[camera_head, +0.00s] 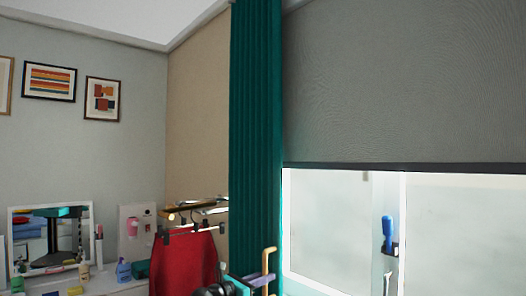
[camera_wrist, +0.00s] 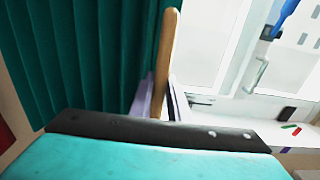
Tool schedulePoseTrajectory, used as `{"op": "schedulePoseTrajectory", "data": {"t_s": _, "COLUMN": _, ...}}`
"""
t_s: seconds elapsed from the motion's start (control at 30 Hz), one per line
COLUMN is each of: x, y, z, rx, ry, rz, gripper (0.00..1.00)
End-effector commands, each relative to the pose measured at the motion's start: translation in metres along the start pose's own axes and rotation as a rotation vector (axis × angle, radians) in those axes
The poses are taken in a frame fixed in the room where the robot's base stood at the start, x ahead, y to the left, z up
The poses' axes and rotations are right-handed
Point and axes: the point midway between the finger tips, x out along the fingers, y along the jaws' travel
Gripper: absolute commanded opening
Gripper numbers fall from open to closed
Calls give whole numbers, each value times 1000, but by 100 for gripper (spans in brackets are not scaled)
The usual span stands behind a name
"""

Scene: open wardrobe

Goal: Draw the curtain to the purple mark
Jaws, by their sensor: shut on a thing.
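The teal curtain (camera_head: 256,130) hangs in a narrow pleated bundle at the left side of the window. It fills the upper left of the wrist view (camera_wrist: 80,55). A tan wooden handle (camera_wrist: 167,50) stands upright beside the curtain's right edge. It shows at the bottom of the head view (camera_head: 267,262). My gripper (camera_wrist: 163,100) has its lilac fingers on both sides of this handle and is shut on it. How the handle joins the curtain is hidden.
A grey roller blind (camera_head: 405,85) covers the upper window. A blue-handled tool (camera_head: 387,235) hangs at the right. A red garment (camera_head: 185,262) hangs left of the curtain. A mirror (camera_head: 50,215) and small bottles stand on a white top at far left.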

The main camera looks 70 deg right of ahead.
Motion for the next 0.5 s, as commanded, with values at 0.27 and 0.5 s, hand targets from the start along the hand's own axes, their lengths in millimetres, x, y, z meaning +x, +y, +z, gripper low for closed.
{"op": "schedulePoseTrajectory", "data": {"t_s": 0.27, "x": -1, "y": 0, "z": -2, "rx": 1, "ry": 3, "rz": 1, "gripper": 3}}
{"op": "schedulePoseTrajectory", "data": {"t_s": 0.5, "x": -1, "y": -4, "z": -1, "rx": 1, "ry": 3, "rz": 1, "gripper": 3}}
